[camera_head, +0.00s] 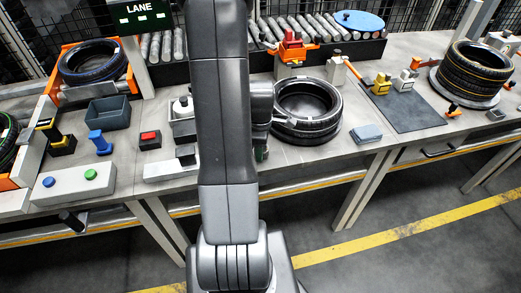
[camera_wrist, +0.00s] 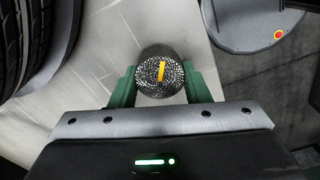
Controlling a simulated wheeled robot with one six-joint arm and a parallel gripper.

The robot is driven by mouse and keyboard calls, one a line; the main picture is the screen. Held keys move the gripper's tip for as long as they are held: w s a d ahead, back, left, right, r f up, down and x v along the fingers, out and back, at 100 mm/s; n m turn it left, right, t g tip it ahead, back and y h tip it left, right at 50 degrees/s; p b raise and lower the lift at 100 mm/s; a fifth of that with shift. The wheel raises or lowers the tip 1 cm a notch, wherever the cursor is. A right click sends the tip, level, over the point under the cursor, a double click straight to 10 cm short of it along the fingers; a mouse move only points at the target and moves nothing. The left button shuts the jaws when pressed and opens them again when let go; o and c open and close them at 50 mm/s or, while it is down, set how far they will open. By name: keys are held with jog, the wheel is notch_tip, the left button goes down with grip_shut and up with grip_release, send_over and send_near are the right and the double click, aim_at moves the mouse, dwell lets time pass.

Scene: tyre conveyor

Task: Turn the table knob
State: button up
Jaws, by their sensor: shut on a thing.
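The table knob (camera_wrist: 161,76) is a dark round knob with a speckled, knurled top and a yellow marker bar. In the wrist view it stands between the two green fingers of my gripper (camera_wrist: 160,90). The fingers are shut on its sides. The yellow bar points nearly straight up in the picture, leaning slightly right. In the head view my own arm hides the knob and most of my gripper; only a bit of green finger shows beside the arm.
A stack of black tyres (camera_head: 307,107) lies just right of my arm on the grey workbench (camera_head: 350,105). A grey-blue block (camera_head: 367,133) lies near the front edge. A button box (camera_head: 70,190) and a grey bin (camera_head: 108,112) are at left. The bench is partly clear right of the tyres.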

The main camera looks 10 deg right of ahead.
jog(key=shift+n+b, duration=0.35)
jog(key=shift+n, duration=0.85)
jog(key=o, duration=1)
jog(key=shift+c, duration=0.2)
jog(key=shift+r, duration=0.1)
notch_tip(320, 180, up, 14)
